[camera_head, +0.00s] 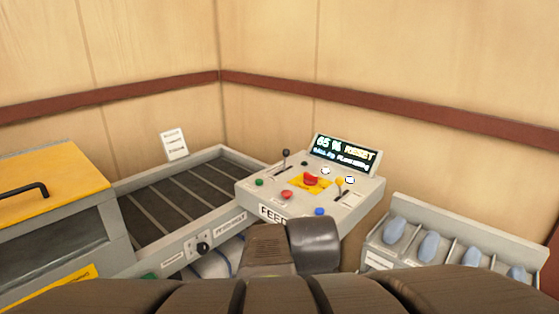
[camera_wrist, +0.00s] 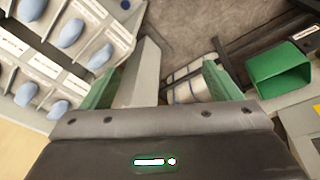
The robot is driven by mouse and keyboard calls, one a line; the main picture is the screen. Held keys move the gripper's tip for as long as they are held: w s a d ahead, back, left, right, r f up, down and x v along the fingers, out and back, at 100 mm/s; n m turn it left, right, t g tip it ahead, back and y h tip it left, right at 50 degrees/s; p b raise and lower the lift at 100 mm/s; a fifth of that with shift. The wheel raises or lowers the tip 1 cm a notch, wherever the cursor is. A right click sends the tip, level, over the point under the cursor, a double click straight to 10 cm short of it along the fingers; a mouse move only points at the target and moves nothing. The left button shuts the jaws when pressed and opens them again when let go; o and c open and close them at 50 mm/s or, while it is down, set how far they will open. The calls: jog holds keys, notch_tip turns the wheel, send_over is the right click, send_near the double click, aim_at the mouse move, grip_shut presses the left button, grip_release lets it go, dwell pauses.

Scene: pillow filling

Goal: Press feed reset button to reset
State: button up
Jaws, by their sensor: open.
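The grey feed control panel (camera_head: 357,196) stands in the corner, with "FEED" lettering on its front. It carries a large red button (camera_head: 310,180) on a yellow plate, a smaller red button (camera_head: 287,195), a green button (camera_head: 259,182), a blue button (camera_head: 320,211) and white buttons (camera_head: 325,170). The button labels are too small to read, so I cannot tell which is feed reset. A lit display (camera_head: 343,154) shows "65 %" and "RESET". In the wrist view my gripper (camera_wrist: 160,72) has its green fingers apart, with nothing held between them. My arm hides part of the panel's front.
A slatted conveyor (camera_head: 175,200) lies left of the panel, with a yellow-topped machine (camera_head: 40,195) beyond it. A divided rack (camera_head: 440,222) of blue pads stands to the right. A green bin (camera_wrist: 280,70) and a whitish striped bundle (camera_wrist: 188,80) show in the wrist view.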

jog(key=shift+c, duration=0.4)
grip_shut()
dwell(1.4)
